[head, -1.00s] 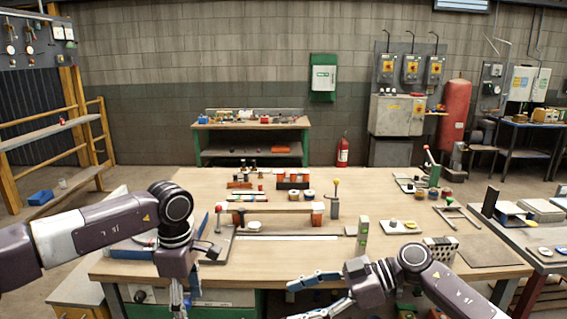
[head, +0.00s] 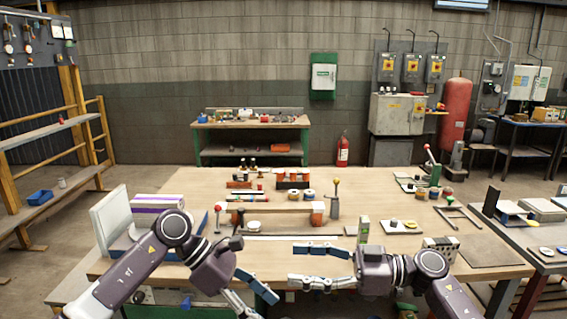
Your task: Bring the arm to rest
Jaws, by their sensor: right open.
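My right gripper (head: 298,266) is open and empty over the front edge of the wooden workbench (head: 380,185). My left gripper (head: 254,296) hangs low in front of the bench edge, left of the right one. One blue-padded finger of it shows, pointing down and right; its lower part is cut off by the frame, so its opening is unclear. A hollow brick with holes (head: 440,249) stands on the bench to the right of my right gripper.
A green level-like block (head: 363,230) stands close behind my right arm. A purple-striped box (head: 157,202) is behind my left arm.

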